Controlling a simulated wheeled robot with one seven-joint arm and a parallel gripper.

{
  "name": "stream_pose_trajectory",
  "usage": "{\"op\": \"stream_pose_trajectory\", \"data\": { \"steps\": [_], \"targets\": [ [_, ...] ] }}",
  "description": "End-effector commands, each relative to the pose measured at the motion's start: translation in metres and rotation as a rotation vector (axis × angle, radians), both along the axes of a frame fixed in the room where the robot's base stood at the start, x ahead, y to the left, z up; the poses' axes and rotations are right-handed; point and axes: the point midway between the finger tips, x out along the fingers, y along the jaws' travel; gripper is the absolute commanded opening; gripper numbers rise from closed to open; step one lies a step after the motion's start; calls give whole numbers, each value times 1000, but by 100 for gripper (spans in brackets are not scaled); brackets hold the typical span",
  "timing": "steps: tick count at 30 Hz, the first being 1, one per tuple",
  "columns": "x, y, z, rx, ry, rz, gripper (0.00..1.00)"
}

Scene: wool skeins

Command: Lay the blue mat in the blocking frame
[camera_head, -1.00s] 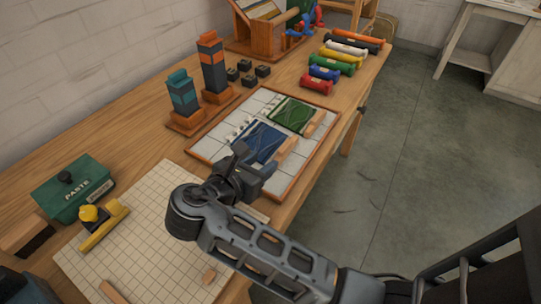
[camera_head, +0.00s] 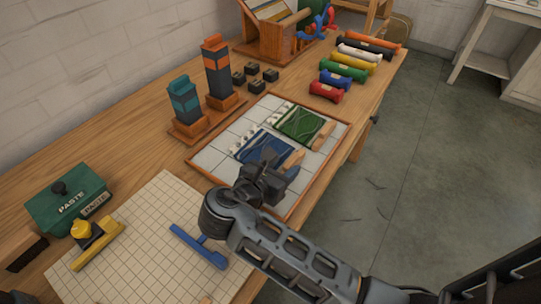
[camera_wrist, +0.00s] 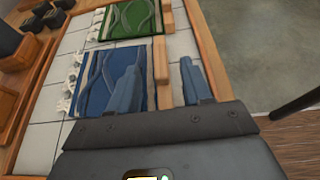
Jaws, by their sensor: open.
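The blue mat (camera_head: 258,148) lies flat on the white tiles of the wood-rimmed blocking frame (camera_head: 213,161), beside the green mat (camera_head: 298,122). A wooden bar runs along its right edge. My gripper (camera_head: 270,162) is over the bar side of the blue mat and covers part of it. In the wrist view, the blue mat (camera_wrist: 98,80) is at centre left, below the green mat (camera_wrist: 128,22). My open gripper (camera_wrist: 158,82) has one finger over the mat and the other right of its bar. I cannot tell whether either finger touches anything.
A gridded sheet (camera_head: 150,200) holds a blue T-shaped tool (camera_head: 200,246) and a yellow tool (camera_head: 97,245). A green paste box (camera_head: 68,200) is at left. Two towers stand behind the frame. Several coloured rolls (camera_head: 342,73) lie at the back right. The table edge is close on the right.

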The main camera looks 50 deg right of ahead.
Motion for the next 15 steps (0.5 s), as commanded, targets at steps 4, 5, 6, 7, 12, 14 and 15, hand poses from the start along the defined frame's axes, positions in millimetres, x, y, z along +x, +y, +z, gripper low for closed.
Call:
{"op": "stream_pose_trajectory", "data": {
  "steps": [4,5,6,7,12,14,15],
  "targets": [
    [0,-21,-10,0,2,-4,49],
    [0,-25,-11,-1,1,-4,49],
    [1,-29,-13,-1,1,-3,49],
    [1,-32,-14,-1,1,-3,49],
    [1,-39,-18,0,0,0,49],
    [1,-39,-18,0,0,0,49],
    [1,-39,-18,0,0,0,49]
  ]
}}
